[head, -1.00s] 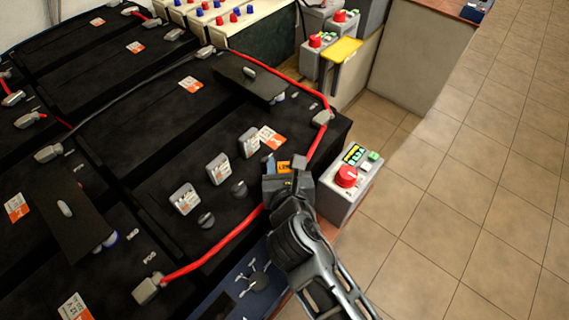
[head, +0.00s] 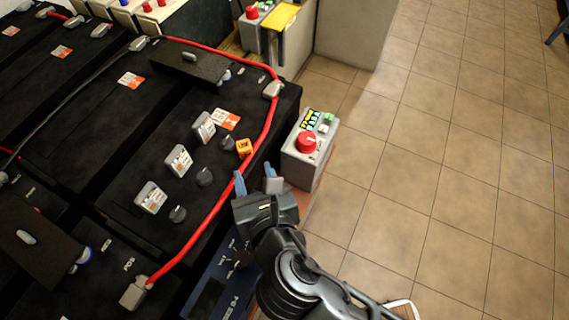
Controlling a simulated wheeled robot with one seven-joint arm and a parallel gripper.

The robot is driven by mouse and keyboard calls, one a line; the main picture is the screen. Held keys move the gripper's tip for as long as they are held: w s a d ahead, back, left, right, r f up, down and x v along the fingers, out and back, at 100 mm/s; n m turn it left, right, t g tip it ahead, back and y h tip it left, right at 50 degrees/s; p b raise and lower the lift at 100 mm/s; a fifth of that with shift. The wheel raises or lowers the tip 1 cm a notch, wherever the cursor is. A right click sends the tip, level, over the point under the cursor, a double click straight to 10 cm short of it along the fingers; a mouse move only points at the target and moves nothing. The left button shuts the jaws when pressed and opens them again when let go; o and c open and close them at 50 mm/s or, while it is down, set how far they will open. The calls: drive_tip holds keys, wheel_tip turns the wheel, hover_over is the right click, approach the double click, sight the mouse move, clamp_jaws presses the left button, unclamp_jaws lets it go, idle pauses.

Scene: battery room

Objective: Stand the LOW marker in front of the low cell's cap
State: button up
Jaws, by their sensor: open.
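The small orange LOW marker (head: 243,147) stands on the black battery top (head: 130,135), close beside a dark round cap (head: 229,144) that it partly hides. Two more dark caps, a middle one (head: 205,177) and a near one (head: 178,214), lie in a row toward the lower left. A grey block with a white face stands behind each cap: near (head: 150,197), middle (head: 178,160), far (head: 204,127). Their print is too small to read. My gripper (head: 256,181) is open and empty, its blue-tipped fingers apart, just below and right of the marker and clear of it.
A red cable (head: 225,205) runs along the battery edge between marker and gripper. A grey box with a red button (head: 309,143) stands to the right. A blue device (head: 230,275) lies below. Tiled floor (head: 440,170) is free at right.

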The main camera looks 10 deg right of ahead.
drive_tip(key=s+d+f+m+g+y, duration=0.1)
drive_tip(key=s+d+f+m, duration=0.1)
drive_tip(key=s+d+m, duration=1.35)
drive_tip(key=s+d+r+m+t+h, duration=0.1)
drive_tip(key=s+d+r+m, duration=0.2)
drive_tip(key=m, duration=0.8)
drive_tip(key=s+d+r+m+t+h, duration=0.1)
drive_tip(key=s+d+r+m, duration=0.2)
drive_tip(key=s+r+m, duration=0.4)
wheel_tip(320, 180, up, 2)
drive_tip(key=m, duration=0.4)
drive_tip(key=shift+s+r+h, duration=0.2)
drive_tip(key=shift+s+h, duration=0.1)
drive_tip(key=shift+s, duration=0.1)
